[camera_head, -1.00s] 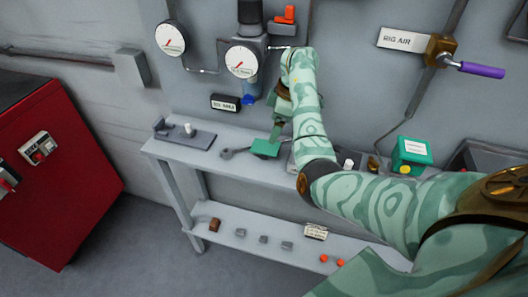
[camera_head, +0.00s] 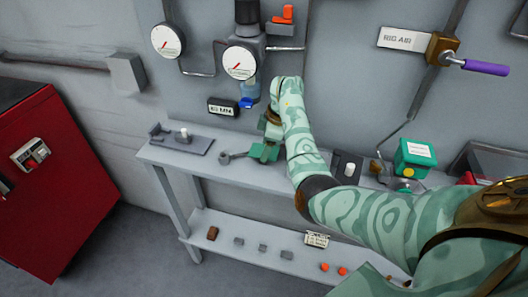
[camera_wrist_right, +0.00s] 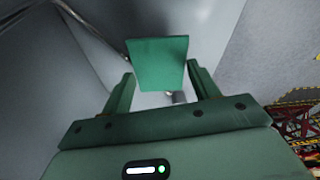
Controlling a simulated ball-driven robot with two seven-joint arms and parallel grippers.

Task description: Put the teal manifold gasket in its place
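The teal manifold gasket (camera_wrist_right: 158,62) is a plain flat plate in the right wrist view. It sits between the two fingers of my right gripper (camera_wrist_right: 160,82), its side edges against the fingertips. In the head view the right gripper (camera_head: 265,150) is low over the back bench, between the grey plate with a white peg and my forearm. The gasket is hard to tell from the green fingers there. A grey base with a white peg (camera_head: 183,137) is on the bench left of the gripper. My left gripper is not in view.
A grey wrench-like tool (camera_head: 228,156) lies close left of the gripper. A black block with a white knob (camera_head: 346,167) and a green box (camera_head: 413,155) stand right of my forearm. Gauges (camera_head: 240,62) and pipes are on the wall behind. The lower shelf (camera_head: 215,220) holds small parts.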

